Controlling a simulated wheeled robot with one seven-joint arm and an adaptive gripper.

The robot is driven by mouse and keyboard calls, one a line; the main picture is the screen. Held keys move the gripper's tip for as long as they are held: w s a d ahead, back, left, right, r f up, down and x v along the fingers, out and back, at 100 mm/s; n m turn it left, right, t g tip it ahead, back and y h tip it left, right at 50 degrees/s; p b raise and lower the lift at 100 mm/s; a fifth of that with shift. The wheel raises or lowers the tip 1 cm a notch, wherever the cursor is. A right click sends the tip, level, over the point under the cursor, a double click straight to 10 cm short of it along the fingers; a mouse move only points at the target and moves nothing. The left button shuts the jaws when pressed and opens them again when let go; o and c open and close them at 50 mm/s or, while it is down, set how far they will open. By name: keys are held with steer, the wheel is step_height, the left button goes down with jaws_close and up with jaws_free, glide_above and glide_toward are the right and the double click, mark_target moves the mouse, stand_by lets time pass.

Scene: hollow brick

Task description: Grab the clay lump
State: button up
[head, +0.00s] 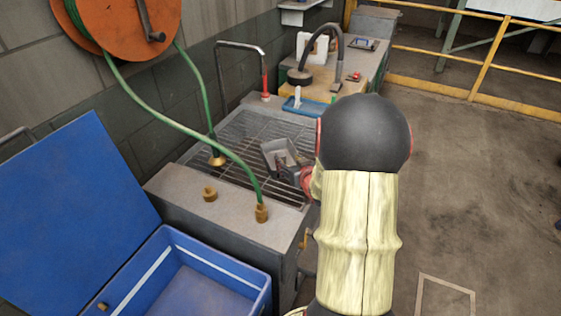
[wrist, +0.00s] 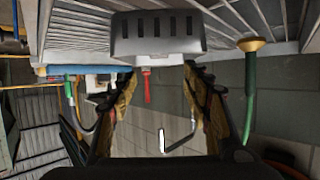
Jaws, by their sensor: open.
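In the wrist view, which is upside down, a grey slotted box (wrist: 158,36), seemingly the same one, is just beyond my fingertips. My gripper (wrist: 158,70) is open, with its two dark and tan fingers apart and nothing visible between them. In the head view my arm hides most of the gripper beside the box.
The wire grate (head: 240,133) lies in a grey bench. A green hose (head: 185,132) hangs over it from an orange reel (head: 128,25). A tall tap (head: 264,75) rises behind. A blue crate (head: 215,262) is at front left.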

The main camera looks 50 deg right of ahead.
mark_target(281, 154)
steer(key=b+x, duration=0.2)
steer(key=x, duration=0.3)
steer(key=shift+w+d+f, duration=0.15)
steer(key=shift+w+f, duration=0.1)
steer(key=shift+w, duration=0.05)
steer(key=b+x, duration=0.1)
steer(key=x, duration=0.1)
steer(key=b+x, duration=0.1)
steer(key=x, duration=0.1)
steer(key=shift+w+d+f, duration=0.15)
steer(key=shift+f, duration=0.25)
steer(key=shift+w+d+b, duration=0.15)
steer(key=shift+w+b, duration=0.1)
steer(key=shift+b, duration=0.05)
steer(key=c, duration=0.3)
jaws_close()
